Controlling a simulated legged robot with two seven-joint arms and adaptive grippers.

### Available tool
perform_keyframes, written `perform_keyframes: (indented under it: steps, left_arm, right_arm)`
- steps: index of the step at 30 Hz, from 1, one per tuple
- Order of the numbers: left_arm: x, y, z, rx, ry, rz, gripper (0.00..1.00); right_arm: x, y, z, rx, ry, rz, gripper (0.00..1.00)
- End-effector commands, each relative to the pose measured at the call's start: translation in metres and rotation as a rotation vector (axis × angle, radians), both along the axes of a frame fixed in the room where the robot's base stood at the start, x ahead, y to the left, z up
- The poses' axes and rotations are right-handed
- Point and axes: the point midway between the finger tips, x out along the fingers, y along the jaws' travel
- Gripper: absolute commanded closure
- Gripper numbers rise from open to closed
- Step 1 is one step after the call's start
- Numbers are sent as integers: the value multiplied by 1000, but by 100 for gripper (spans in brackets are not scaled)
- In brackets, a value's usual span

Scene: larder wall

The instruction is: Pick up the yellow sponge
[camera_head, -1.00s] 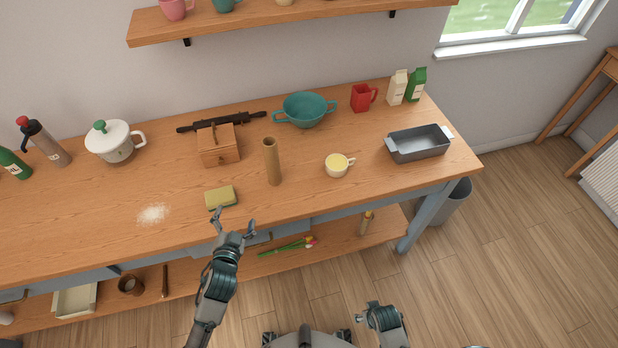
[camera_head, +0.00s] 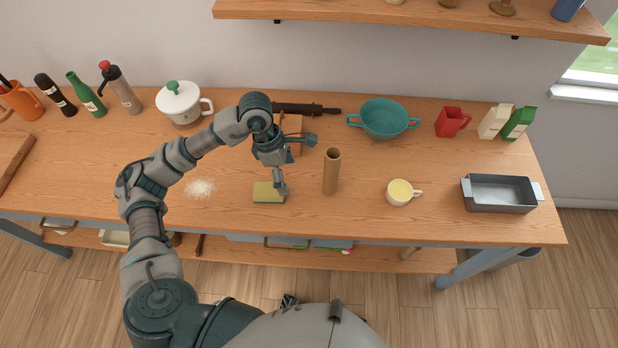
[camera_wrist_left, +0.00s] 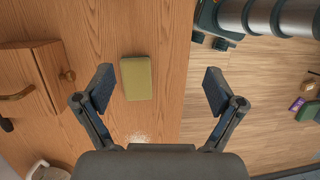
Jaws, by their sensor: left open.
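The yellow sponge (camera_head: 265,194), with a green underside, lies flat on the wooden counter (camera_head: 430,160) near its front edge. In the left wrist view the sponge (camera_wrist_left: 136,78) shows its plain yellowish face, between the lines of the two fingers and closer to the left one. My left gripper (camera_head: 296,164) is over the counter beside the sponge, with one finger overlapping its right end in the head view. The gripper (camera_wrist_left: 159,90) is open with spread, empty fingers. I cannot tell whether that finger touches the sponge. My right gripper is out of view.
A tall brown cylinder (camera_head: 331,172) stands just right of the gripper. A wooden box (camera_head: 292,125) is partly hidden behind it. White powder (camera_head: 200,188) lies to the left.

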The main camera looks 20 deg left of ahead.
Motion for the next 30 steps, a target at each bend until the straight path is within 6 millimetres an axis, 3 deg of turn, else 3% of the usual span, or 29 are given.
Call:
perform_keyframes:
  steps: [1,3,7,21,30]
  left_arm:
    - [5,24,7,90,-17,17,6]
    - [8,49,13,189,-26,35,6]
    - [10,70,12,269,-27,53,6]
    - [10,68,-88,272,-24,51,6]
    - [10,66,-115,271,-24,51,6]
  right_arm:
    - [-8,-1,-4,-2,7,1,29]
    - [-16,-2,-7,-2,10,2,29]
    - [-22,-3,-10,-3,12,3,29]
    - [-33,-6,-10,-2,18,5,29]
    - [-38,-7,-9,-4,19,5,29]
